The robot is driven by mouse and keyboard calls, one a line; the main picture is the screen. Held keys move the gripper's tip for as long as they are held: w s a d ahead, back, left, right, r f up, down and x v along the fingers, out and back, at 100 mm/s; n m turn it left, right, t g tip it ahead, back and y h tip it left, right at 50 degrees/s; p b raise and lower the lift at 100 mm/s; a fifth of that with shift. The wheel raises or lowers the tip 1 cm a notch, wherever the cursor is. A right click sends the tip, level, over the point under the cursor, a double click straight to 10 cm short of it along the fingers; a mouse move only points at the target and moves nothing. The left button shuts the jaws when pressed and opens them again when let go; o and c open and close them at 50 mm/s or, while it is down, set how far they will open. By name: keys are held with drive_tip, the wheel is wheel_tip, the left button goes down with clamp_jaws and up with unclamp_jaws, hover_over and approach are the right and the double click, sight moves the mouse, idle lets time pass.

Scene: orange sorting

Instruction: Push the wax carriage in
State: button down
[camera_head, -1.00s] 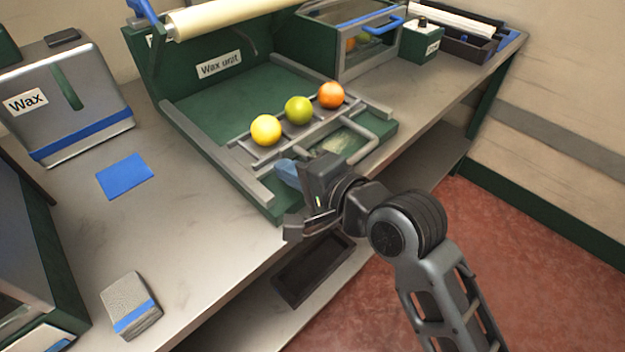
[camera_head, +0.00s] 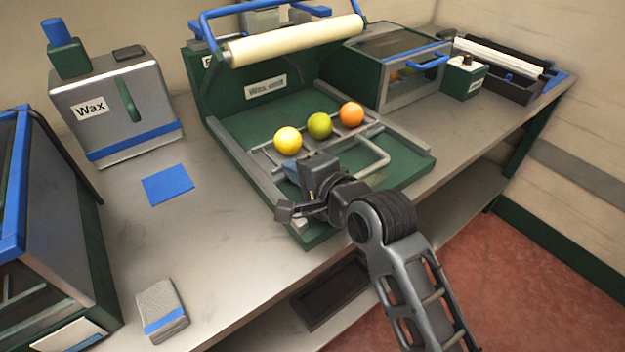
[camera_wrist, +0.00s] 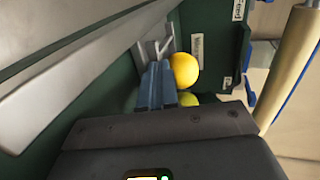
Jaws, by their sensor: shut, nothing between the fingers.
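The wax carriage is a grey frame with a bent front handle (camera_head: 382,155), lying between the rails of the green wax unit (camera_head: 228,138). It carries a yellow ball (camera_head: 288,140), a green ball (camera_head: 319,126) and an orange ball (camera_head: 351,114). Part of the carriage still sits toward the unit's front end. My gripper (camera_head: 290,171) is shut and empty, its blue fingertips at the carriage's front left. In the wrist view the fingers (camera_wrist: 166,84) lie together against or very near the grey frame, beside the yellow ball (camera_wrist: 184,69). My wrist hides the carriage's near left part.
A cream roller (camera_head: 295,42) is above the unit's back. A wax tank (camera_head: 140,110), blue pad (camera_head: 168,185) and grey block (camera_head: 161,311) stand left. A glass-fronted box (camera_head: 410,85) and small green box (camera_head: 464,78) stand right. Bare bench (camera_head: 225,240) lies in front left.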

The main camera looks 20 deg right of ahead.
sight(272, 155)
drive_tip(key=w, duration=0.2)
drive_tip(key=w+a, duration=0.1)
drive_tip(key=w, duration=0.2)
drive_tip(key=w+a, duration=0.1)
drive_tip(key=w, duration=0.1)
drive_tip(key=shift+w+a, duration=0.25)
drive_tip(key=shift+w, duration=0.1)
drive_tip(key=shift+w+r, duration=0.1)
drive_tip(key=shift+w, duration=0.05)
